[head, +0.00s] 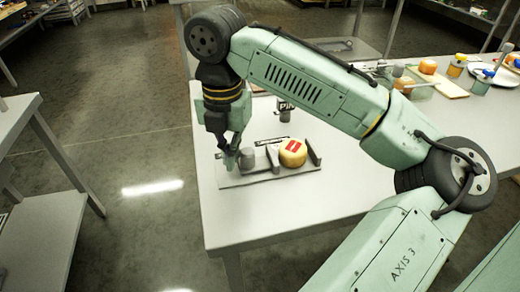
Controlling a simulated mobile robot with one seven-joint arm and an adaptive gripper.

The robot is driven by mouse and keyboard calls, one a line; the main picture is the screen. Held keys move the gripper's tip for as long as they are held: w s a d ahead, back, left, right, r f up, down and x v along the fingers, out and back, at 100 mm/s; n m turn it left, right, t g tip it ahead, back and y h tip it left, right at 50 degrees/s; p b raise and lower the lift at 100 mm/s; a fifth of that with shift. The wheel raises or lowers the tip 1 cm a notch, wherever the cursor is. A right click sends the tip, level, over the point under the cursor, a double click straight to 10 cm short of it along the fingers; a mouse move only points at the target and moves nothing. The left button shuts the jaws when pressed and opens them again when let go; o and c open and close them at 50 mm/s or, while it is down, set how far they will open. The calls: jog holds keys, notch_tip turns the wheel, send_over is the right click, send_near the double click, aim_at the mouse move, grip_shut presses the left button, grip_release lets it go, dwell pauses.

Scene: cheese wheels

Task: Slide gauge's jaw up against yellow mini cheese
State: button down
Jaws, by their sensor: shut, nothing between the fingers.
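The yellow mini cheese (293,154), a small round wheel with a red mark on top, sits on the grey gauge (240,181) near the table's left end. An upright grey plate (314,151) stands close at the cheese's right. At its left is a pale upright piece (272,155), which looks like the gauge's jaw, with a grey rounded block (247,158) further left. I cannot tell whether the jaw touches the cheese. My gripper (231,157) points down, shut and empty, at the left end of the gauge, just left of the grey block. Its fingertips are small and partly blend with the gauge.
A dark can with white lettering (285,109) stands behind the gauge. Further right on the table (350,190) are orange cheeses (428,66), a board (447,84), a white plate (480,74) and jars. My arm spans above the table. The table's front middle is clear.

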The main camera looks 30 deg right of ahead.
jog(key=shift+s+d, duration=0.15)
jog(key=shift+d, duration=0.35)
jog(key=shift+s+d, duration=0.15)
jog(key=shift+d, duration=0.35)
jog(key=shift+d+p, duration=0.2)
jog(key=shift+p, duration=0.5)
dwell(0.5)
jog(key=shift+a+p, duration=0.1)
jog(key=shift+p, duration=0.4)
dwell(1.0)
jog(key=shift+a, duration=0.2)
dwell(0.5)
jog(key=shift+w+a+p, duration=0.2)
jog(key=shift+a+p, duration=0.05)
jog(key=shift+a, duration=0.4)
jog(key=shift+w+a+p, duration=0.2)
jog(key=shift+a, duration=0.45)
notch_tip(320, 180, up, 8)
jog(key=p, duration=0.6)
